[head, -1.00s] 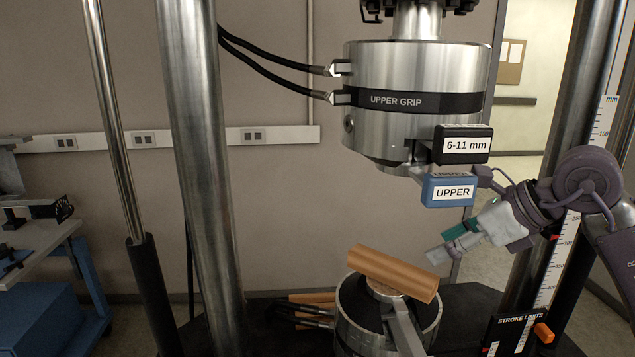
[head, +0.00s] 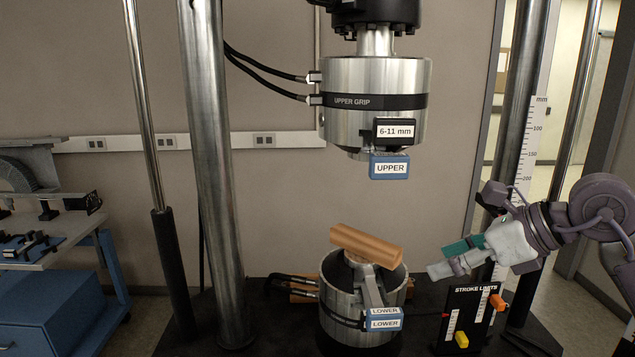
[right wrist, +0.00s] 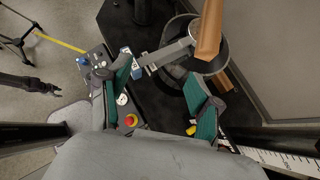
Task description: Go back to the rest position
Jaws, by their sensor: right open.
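My right gripper (head: 447,262) is open and empty in the head view, to the right of the lower grip (head: 337,300) and apart from it. In the right wrist view its two teal-padded fingers (right wrist: 160,78) stand wide apart with nothing held between them. An orange-brown bar (head: 366,245) lies tilted across the top of the lower grip. The bar also shows at the top of the right wrist view (right wrist: 209,32), beyond the fingers. My left gripper does not show in the head view.
The upper grip (head: 350,75) hangs above, with a blue UPPER block (head: 389,167). A stroke-limits panel (head: 472,310) and upright scale (head: 530,150) stand close to my right gripper. Steel columns (head: 207,150) stand left. A bench (head: 50,245) is at far left.

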